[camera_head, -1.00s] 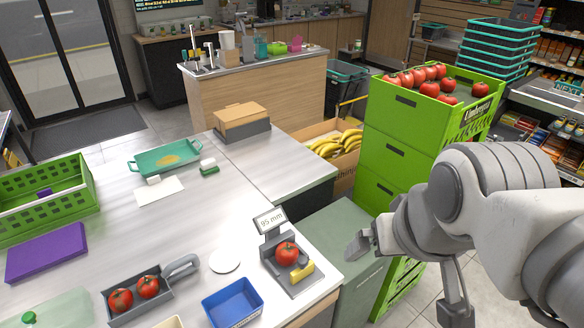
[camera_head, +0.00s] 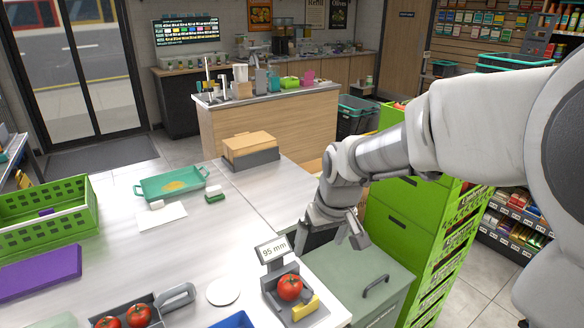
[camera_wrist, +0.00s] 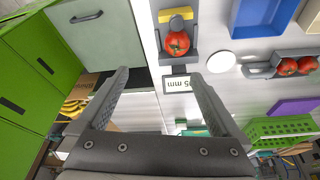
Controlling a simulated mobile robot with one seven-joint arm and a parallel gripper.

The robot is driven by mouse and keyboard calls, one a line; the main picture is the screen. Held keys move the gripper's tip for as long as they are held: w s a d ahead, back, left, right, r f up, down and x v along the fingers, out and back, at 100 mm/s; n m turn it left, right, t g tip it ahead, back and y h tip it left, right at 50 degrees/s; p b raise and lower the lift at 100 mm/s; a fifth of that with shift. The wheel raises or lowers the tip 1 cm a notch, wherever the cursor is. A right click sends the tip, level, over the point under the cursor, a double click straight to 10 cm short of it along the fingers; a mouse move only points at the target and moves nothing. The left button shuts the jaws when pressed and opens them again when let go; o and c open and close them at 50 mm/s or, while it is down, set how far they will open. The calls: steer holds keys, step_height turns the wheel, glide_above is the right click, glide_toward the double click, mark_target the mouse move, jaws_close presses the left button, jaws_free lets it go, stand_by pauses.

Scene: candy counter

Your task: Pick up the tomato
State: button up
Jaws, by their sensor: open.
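A red tomato (camera_head: 289,287) sits on a grey measuring stand (camera_head: 272,297) whose display reads 95 mm. A yellow block (camera_head: 306,307) is beside it. In the wrist view the tomato (camera_wrist: 177,43) shows beyond my fingertips, near the top. Two more tomatoes (camera_head: 138,315) lie in a grey handled tray (camera_head: 155,301) at the counter's front. My gripper (camera_head: 331,234) is open and empty, up and to the right of the stand in the head view. Its two fingers (camera_wrist: 160,78) are spread wide in the wrist view, with the display between their tips.
A white disc (camera_head: 224,291) and a blue bin (camera_head: 232,321) lie left of the stand. Stacked green crates (camera_head: 405,220) and a grey-green cabinet (camera_head: 355,262) stand right of the counter. A teal tray (camera_head: 170,184) and green crate (camera_head: 45,208) are farther left. The counter's middle is clear.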

mark_target(291, 283)
steer(key=shift+n, duration=0.6)
steer(key=w+a+f+b, duration=0.1)
steer(key=f, duration=0.3)
steer(key=w+a+f+b, duration=0.1)
steer(key=a+f, duration=0.1)
steer(key=f, duration=0.2)
steer(key=a+f+b, duration=0.1)
steer(key=a+f, duration=0.1)
steer(key=f, duration=0.2)
steer(key=shift+w+a+f, duration=0.25)
steer(key=shift+w+f, duration=0.15)
steer(key=x, duration=0.2)
steer(key=b+x, duration=0.1)
steer(key=x, duration=0.2)
steer(key=shift+s+a+f+b, duration=0.1)
steer(key=shift+s+f+b, duration=0.1)
steer(key=shift+b, duration=0.1)
steer(key=shift+r, duration=0.1)
steer(key=c, duration=0.8)
